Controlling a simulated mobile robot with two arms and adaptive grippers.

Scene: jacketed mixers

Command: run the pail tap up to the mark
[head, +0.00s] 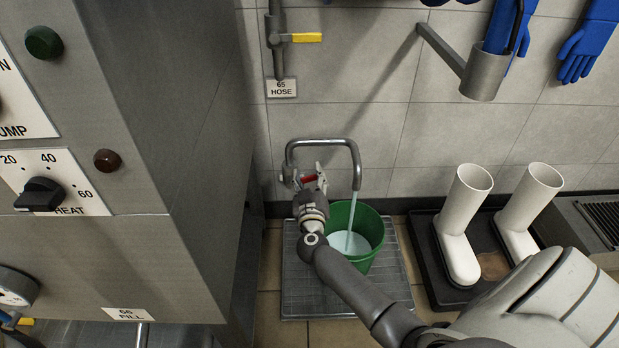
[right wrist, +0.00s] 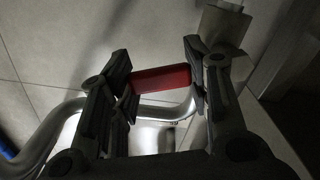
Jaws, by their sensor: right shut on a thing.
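A green pail (head: 371,222) stands on a floor grate under a bent metal spout (head: 355,165). A pale stream of water runs from the spout into the pail, and pale water (head: 350,243) lies inside it. Any mark on the pail is not visible. My right gripper (head: 308,180) is at the tap, left of the spout and behind the pail. It is shut on the red tap handle (head: 309,179). In the right wrist view the red handle (right wrist: 161,79) lies between the two fingers, with the metal pipe (right wrist: 70,107) behind. My left gripper is not in view.
A large steel cabinet (head: 180,120) with knobs fills the left side. White boots (head: 462,225) stand in a black tray (head: 427,262) at right. A hose pipe with a yellow handle (head: 305,38) and a wall-mounted metal holder (head: 484,75) are above. Floor grate (head: 300,285) has bare room in front.

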